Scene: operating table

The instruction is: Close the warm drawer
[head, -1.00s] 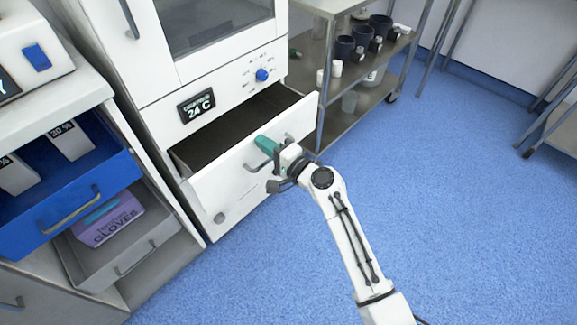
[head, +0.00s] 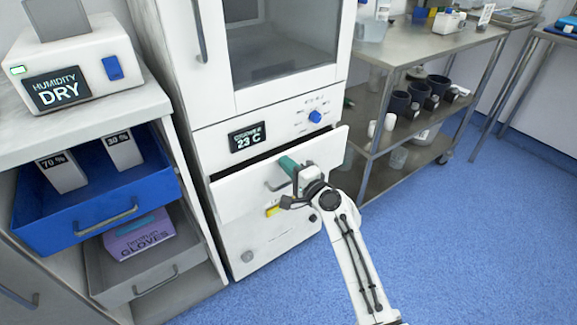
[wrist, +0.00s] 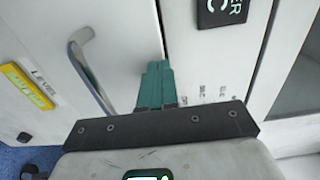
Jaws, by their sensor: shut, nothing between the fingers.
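The warm drawer (head: 238,196) is a white drawer under the display of the white cabinet. It stands slightly open in the head view, with a narrow dark gap along its top edge. Its front and curved metal handle (wrist: 84,65) fill the left of the wrist view. My gripper (head: 288,164) has green fingers and is at the upper part of the drawer front, just above the handle. In the wrist view the fingers (wrist: 154,84) are shut together and empty, right of the handle. I cannot tell whether the tips touch the front.
The temperature display (head: 247,138) reads 23 C, beside a blue knob (head: 316,116). At left, a blue drawer (head: 45,228) and a grey drawer (head: 110,282) with a glove box stand open. A metal cart (head: 400,150) with dark cups is close on the right. Blue floor is clear at lower right.

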